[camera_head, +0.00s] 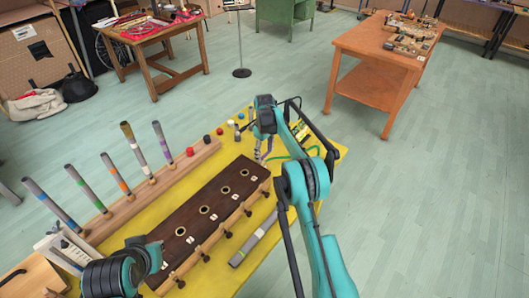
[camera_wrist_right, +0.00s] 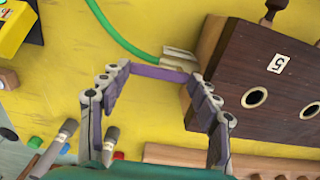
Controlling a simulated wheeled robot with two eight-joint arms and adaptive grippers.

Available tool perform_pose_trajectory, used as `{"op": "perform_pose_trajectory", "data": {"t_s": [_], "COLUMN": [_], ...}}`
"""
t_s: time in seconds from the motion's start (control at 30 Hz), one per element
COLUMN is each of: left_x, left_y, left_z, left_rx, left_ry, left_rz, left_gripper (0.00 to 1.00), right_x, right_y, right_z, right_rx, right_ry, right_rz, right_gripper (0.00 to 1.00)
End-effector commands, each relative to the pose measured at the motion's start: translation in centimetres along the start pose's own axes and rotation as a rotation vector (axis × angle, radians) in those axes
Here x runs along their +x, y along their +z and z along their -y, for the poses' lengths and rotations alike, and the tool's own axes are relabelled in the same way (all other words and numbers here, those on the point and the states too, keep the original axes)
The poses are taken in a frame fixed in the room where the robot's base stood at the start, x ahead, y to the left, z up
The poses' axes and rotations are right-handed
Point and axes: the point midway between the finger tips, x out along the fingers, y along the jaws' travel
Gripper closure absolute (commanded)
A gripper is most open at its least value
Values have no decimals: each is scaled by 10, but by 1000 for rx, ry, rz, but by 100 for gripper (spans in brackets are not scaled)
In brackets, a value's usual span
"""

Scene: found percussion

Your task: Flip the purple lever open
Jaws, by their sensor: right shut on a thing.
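The purple lever (camera_wrist_right: 160,73) is a short flat bar in the right wrist view, beside a silver fitting (camera_wrist_right: 178,55) at the end of a green hose (camera_wrist_right: 118,37). My right gripper (camera_wrist_right: 160,76) is shut on the lever, one fingertip at each end of it. In the head view my right gripper (camera_head: 264,150) points down at the yellow table (camera_head: 323,158), past the far end of the dark wooden box. The lever is too small to make out there. Only part of my left arm shows at the lower left; its gripper is not visible.
The dark wooden box (camera_head: 190,215) with numbered holes and pegs lies close beside the right gripper. A wooden rail (camera_head: 135,204) holds several upright coloured tubes. A grey tube (camera_head: 252,240) lies in front. Small coloured knobs stand near the gripper. Other tables stand farther back.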

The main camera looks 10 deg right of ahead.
Motion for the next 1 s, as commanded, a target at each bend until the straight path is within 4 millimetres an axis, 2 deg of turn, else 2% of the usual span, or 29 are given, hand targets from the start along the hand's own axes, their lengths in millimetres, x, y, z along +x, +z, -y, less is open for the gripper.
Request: {"op": "perform_pose_trajectory", "data": {"t_s": [0.2,0.23,0.3,0.67,0.77,1.0], "left_x": [0,0,0,0,0,0], "left_y": [0,0,0,0,0,0], "left_z": [0,0,0,0,0,0], "left_rx": [0,0,0,0,0,0], "left_ry": [0,0,0,0,0,0], "left_rz": [0,0,0,0,0,0], "left_gripper": [100,100,100,100,100,100], "right_x": [1,1,0,-2,-11,-49], "right_y": [0,0,0,0,0,0], "right_z": [0,0,0,0,0,0], "right_rx": [-2,-2,-2,0,0,-1], "right_ry": [0,0,0,0,0,0], "right_rz": [1,1,1,0,0,0], "right_gripper": [67,33,16,16,16,16]}}
